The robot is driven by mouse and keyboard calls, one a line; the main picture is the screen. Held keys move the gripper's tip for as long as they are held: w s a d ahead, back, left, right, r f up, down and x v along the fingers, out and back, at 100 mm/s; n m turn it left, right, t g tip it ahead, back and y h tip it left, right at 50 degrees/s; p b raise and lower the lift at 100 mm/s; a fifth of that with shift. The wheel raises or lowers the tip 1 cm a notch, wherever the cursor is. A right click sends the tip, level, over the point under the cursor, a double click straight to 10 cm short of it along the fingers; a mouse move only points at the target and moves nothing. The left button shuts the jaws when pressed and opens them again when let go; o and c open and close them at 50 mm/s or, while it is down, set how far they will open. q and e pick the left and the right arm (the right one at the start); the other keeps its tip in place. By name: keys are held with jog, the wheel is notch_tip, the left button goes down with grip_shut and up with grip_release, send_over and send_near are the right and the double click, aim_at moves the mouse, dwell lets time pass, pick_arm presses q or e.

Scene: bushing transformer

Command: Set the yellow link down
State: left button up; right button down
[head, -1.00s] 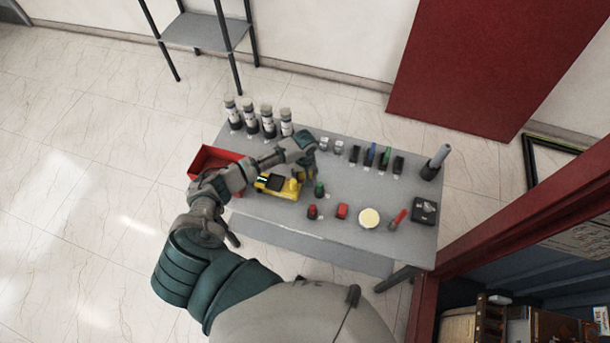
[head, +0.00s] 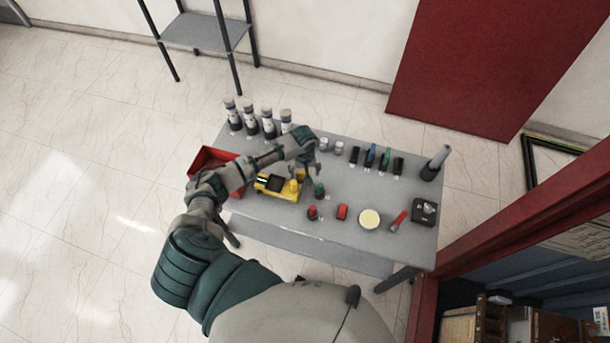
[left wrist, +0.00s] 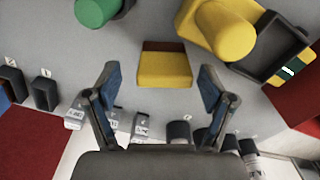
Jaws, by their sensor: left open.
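The yellow link (left wrist: 165,69) is a small yellow block with a dark red strip along its upper edge in the left wrist view. It appears to rest on the grey table (head: 345,185), between and beyond the spread fingertips, with a gap on both sides. My left gripper (left wrist: 156,75) is open and empty. In the head view my left gripper (head: 305,174) points down over the table, to the right of the yellow device with a black tray (head: 276,187). There the link is mostly hidden by the gripper. My right gripper is not in view.
A green-topped part (head: 319,190) stands close to my left gripper. Red parts (head: 342,212), a pale round disc (head: 369,219) and a black box (head: 424,211) line the front edge. Several bottles (head: 268,122) and a red bin (head: 205,158) are at the left.

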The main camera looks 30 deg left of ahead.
pick_arm(q)
jog(key=r, duration=0.8)
jog(key=shift+a, duration=0.25)
jog(key=shift+d+r, duration=0.15)
jog(key=shift+r, duration=0.15)
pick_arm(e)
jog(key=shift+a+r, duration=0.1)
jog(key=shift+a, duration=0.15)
